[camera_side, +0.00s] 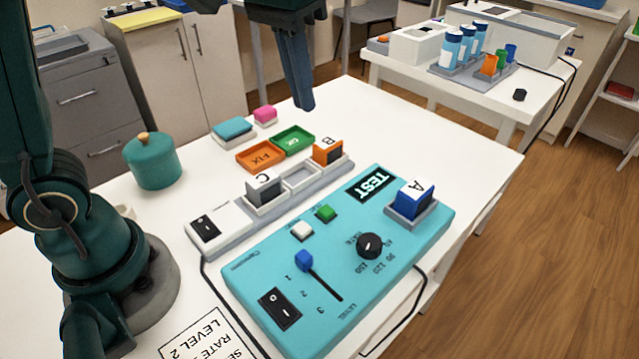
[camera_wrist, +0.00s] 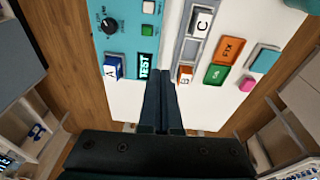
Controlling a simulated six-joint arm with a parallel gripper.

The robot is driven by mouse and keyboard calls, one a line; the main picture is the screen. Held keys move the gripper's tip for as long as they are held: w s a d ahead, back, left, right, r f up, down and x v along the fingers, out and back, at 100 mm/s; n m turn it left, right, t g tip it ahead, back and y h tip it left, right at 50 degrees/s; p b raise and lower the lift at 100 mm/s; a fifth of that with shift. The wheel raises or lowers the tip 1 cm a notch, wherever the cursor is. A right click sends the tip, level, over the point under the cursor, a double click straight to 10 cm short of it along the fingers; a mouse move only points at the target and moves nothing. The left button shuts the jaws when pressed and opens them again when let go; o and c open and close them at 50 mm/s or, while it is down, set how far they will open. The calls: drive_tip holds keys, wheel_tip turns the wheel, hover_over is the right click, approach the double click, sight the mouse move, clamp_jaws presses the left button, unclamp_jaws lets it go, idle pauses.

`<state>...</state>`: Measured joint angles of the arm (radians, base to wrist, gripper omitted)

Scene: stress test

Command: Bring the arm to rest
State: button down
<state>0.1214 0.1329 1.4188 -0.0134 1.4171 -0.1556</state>
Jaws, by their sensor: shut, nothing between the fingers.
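My gripper (camera_side: 305,106) hangs above the far part of the white table, its two dark fingers together and empty. In the wrist view the fingers (camera_wrist: 161,75) lie side by side with nothing between them. Below and nearer the side camera is the teal test panel (camera_side: 245,277), with a black dial, a blue slider, a rocker switch, white and green buttons and a lit TEST display. The blue block A (camera_side: 415,200) sits in the panel's socket. The orange block B (camera_side: 327,151) and the grey block C (camera_side: 264,188) stand in the grey rack (camera_side: 228,236). The gripper touches none of these.
An orange tray (camera_side: 260,157), a green tray (camera_side: 293,139), a teal block (camera_side: 233,130) and a pink block (camera_side: 265,115) lie behind the rack. A teal pot (camera_side: 153,162) stands at left. A card (camera_side: 208,338) lies in front. A side table (camera_side: 540,85) holds tubes and boxes.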

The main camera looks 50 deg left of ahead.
drive_tip(key=s+a+f+t, duration=0.1)
drive_tip(key=s+a+f, duration=0.1)
drive_tip(key=s, duration=0.4)
drive_tip(key=s+a+f+t, duration=0.1)
drive_tip(key=s+f+t, duration=0.1)
drive_tip(key=s, duration=0.3)
drive_tip(key=shift+s+a+f+t, duration=0.3)
drive_tip(key=shift+s+a+f, duration=0.1)
drive_tip(key=shift+f, duration=0.45)
